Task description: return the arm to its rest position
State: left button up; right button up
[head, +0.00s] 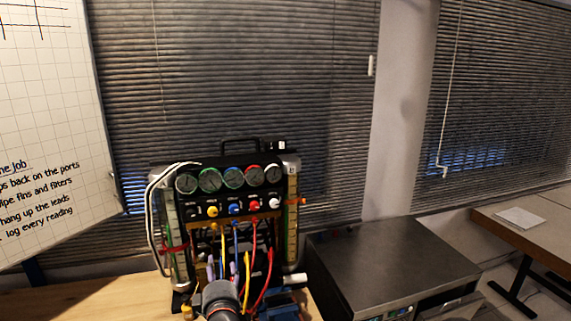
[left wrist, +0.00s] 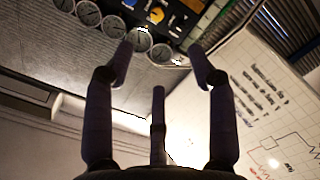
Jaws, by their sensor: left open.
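My left gripper (head: 225,268) shows at the bottom of the head view, in front of the gauge rig's hoses. The left wrist view shows the same gripper (left wrist: 162,62) with its fingers spread apart and nothing between them. The gauge rig (head: 232,180) stands upright on the wooden bench behind the gripper, with a row of round gauges and coloured knobs. Yellow, blue and red hoses hang from it, partly hidden by my gripper. Whether the fingers touch a hose I cannot tell. My right gripper is in neither view.
A grey metal box (head: 394,262) stands right of the rig. A whiteboard (head: 50,130) with writing is at the left. A table (head: 540,225) with a paper is at the far right. A blue object (head: 280,306) lies close right of my gripper.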

pick_arm(q)
jog(key=s+d+f+m+g+h, duration=0.1)
jog(key=s+f+m+g+h, duration=0.15)
jog(key=f, duration=0.85)
jog(key=s+d+f+m+g+h+b, duration=0.1)
jog(key=s+f+m+g, duration=0.15)
jog(key=f, duration=0.85)
jog(key=s+d+f+m+g+h, duration=0.1)
jog(key=s+f+m+g+h, duration=0.15)
jog(key=f, duration=0.85)
jog(key=s+d+f+m+g+h, duration=0.1)
jog(key=s+f+g, duration=0.3)
jog(key=s+f, duration=0.5)
jog(key=s+d+f+m+g+h+b, duration=0.1)
jog(key=s+d+f+m+g, duration=0.2)
jog(key=s+f, duration=0.6)
jog(key=s+m+g, duration=0.1)
jog(key=s+g, duration=0.1)
jog(key=s, duration=0.3)
jog(key=shift+s+h, duration=0.3)
jog(key=shift+s, duration=0.05)
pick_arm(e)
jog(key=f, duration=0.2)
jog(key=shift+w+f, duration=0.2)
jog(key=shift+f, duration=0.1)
pick_arm(q)
jog(key=shift+r, duration=0.1)
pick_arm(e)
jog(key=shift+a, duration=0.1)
